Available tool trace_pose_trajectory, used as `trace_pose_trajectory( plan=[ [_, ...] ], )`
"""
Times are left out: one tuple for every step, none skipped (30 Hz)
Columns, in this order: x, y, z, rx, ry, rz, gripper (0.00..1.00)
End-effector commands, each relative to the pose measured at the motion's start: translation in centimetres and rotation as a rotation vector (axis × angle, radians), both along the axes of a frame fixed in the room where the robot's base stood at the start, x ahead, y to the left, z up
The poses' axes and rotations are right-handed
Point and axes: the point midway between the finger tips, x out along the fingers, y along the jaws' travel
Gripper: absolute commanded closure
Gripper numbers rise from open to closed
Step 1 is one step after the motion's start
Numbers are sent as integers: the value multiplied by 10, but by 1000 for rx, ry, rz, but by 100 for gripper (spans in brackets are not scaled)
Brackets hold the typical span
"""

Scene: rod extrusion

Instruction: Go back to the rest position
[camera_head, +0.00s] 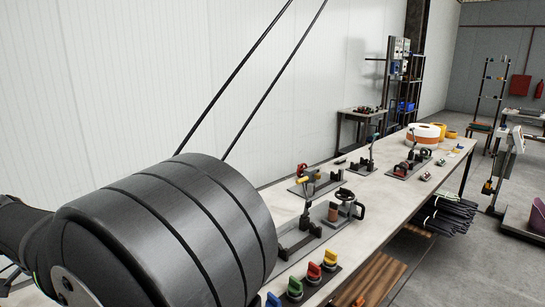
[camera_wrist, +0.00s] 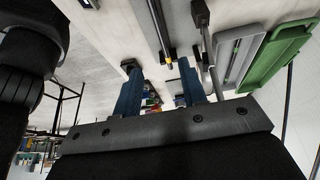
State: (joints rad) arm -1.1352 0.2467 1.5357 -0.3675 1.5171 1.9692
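My gripper (camera_wrist: 158,76) shows in the wrist view with two blue fingers standing apart. It is open, and nothing is held between the fingers. Small coloured things seen through the gap lie beyond it. In the head view my gripper is not visible; a large black part of my arm fills the lower left and hides the near end of the long workbench (camera_head: 393,196).
On the bench stand several clamp fixtures (camera_head: 310,243) and a row of coloured knobs (camera_head: 313,271). Orange-and-white rolls (camera_head: 423,133) lie at its far end. In the wrist view a green tray (camera_wrist: 272,57) and a grey tray (camera_wrist: 238,52) are at the upper right. Floor right of the bench is partly clear.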

Motion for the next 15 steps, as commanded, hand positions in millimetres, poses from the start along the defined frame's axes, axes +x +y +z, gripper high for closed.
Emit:
trace_pose_trajectory(
  plan=[
    [-3,4,10,4,-1,2,62],
    [-5,6,16,4,-1,2,62],
    [-7,8,23,4,-1,2,62],
    [-8,9,29,4,-1,2,62],
    [-9,9,31,2,-1,1,62],
    [-5,5,18,-5,2,-2,62],
    [-4,2,11,-5,2,-2,62],
    [-2,1,6,-5,2,-2,62],
    [0,-2,-2,-5,2,-2,62],
    [2,-3,-7,-5,2,-2,62],
    [4,-5,-13,-5,2,-2,62],
    [6,-7,-21,-4,1,-2,62],
    [7,-9,-26,-4,1,-2,62],
    [9,-11,-32,-4,1,-2,62],
    [11,-13,-39,-4,1,-2,62]
  ],
)
